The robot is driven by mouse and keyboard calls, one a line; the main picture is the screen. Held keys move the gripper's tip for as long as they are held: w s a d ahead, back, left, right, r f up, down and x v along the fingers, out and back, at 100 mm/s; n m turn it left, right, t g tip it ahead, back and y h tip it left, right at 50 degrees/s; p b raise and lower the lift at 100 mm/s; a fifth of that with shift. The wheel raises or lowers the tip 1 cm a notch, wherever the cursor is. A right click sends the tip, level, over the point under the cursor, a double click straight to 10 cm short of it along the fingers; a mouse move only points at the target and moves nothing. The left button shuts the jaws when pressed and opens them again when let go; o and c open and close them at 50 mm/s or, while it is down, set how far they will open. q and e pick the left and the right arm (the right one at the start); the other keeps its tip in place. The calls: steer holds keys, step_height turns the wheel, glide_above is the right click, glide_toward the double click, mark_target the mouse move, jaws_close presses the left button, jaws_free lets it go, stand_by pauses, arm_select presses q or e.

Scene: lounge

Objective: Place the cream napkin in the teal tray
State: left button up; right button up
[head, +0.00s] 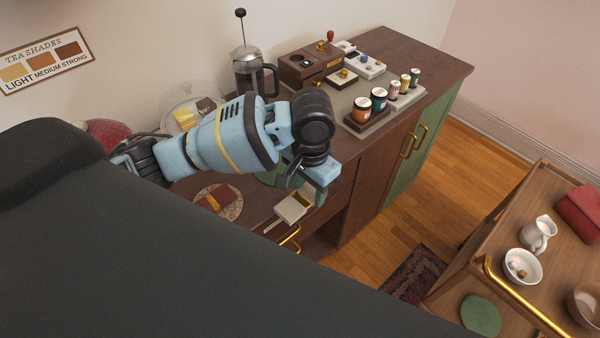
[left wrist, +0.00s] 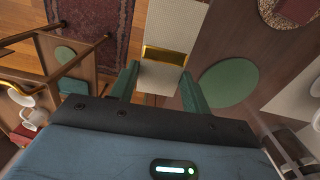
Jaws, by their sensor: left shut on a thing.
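My left gripper (head: 306,190) is over the front edge of the dark wooden sideboard. It is shut on the cream napkin (head: 291,209), a flat cloth with a gold band. In the left wrist view the napkin (left wrist: 174,24) extends between and beyond the two green fingers of the gripper (left wrist: 158,88). The napkin appears held above the counter edge and the floor. A green round mat (left wrist: 228,83) lies on the sideboard, partly hidden by my arm in the head view. My right gripper is not in view.
A woven round mat (head: 231,211) with a burgundy napkin (head: 217,198) lies on the sideboard. A wooden cart (head: 455,290) at right holds a white bowl (head: 523,267), a jug (head: 538,234) and a green disc (head: 480,315).

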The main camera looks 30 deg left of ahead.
arm_select(q)
steer(key=shift+s+d, duration=0.2)
steer(key=shift+d, duration=0.1)
